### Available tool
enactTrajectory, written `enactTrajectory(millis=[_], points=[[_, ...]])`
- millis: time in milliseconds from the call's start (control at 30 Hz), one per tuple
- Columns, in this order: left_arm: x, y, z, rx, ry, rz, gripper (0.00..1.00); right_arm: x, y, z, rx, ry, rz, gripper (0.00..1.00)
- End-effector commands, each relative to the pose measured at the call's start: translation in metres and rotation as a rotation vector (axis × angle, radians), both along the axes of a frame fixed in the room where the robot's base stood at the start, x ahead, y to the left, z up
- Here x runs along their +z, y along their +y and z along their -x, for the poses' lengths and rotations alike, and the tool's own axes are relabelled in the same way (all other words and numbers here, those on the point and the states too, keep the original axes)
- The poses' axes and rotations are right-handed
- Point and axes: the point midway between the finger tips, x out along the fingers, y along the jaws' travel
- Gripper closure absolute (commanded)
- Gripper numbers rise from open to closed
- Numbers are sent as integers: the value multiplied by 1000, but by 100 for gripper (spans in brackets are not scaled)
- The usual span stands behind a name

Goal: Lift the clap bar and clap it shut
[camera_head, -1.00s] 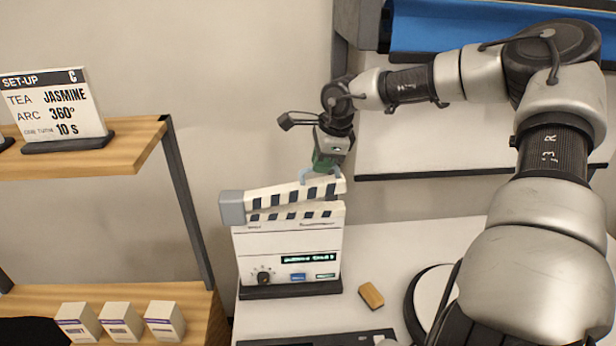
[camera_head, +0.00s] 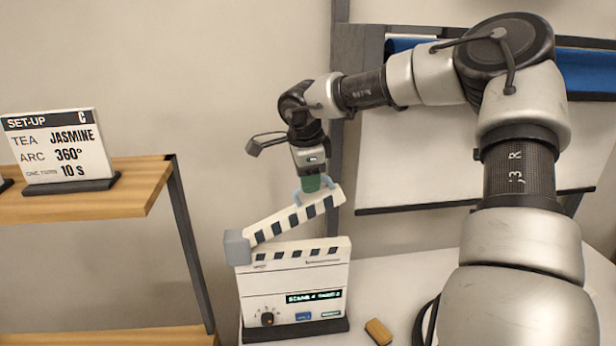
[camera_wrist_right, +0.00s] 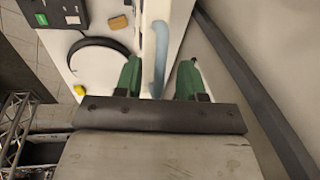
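The clapperboard (camera_head: 292,285) stands upright on its dark base on the white table, its front with a lit display facing me. Its striped clap bar (camera_head: 292,222) is raised at an angle, hinged at the grey block (camera_head: 237,247) on the left, with a wedge-shaped gap above the lower striped edge. My right gripper (camera_head: 311,184) is at the blue-grey handle near the bar's free end. In the right wrist view, the green fingers (camera_wrist_right: 159,78) are on both sides of the handle (camera_wrist_right: 157,55); their contact faces are partly hidden. My left gripper is out of view.
A small wooden block (camera_head: 378,331) lies on the table (camera_head: 400,290) right of the clapperboard. A wooden shelf (camera_head: 110,195) with a set-up card (camera_head: 60,148) stands at the left. A white panel (camera_head: 410,165) hangs behind my right arm.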

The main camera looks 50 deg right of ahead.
Motion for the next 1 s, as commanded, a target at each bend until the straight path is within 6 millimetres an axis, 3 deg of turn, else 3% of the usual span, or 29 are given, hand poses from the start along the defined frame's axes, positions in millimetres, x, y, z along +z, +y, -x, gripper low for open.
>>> enactTrajectory(millis=[367, 800, 1000], points=[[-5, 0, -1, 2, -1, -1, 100, 11, 2, 0, -1, -5, 2, 61], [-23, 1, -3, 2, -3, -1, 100, 91, 18, 6, -1, -3, 2, 61], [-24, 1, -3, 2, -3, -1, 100, 105, 21, 8, 1, 0, 1, 61]])
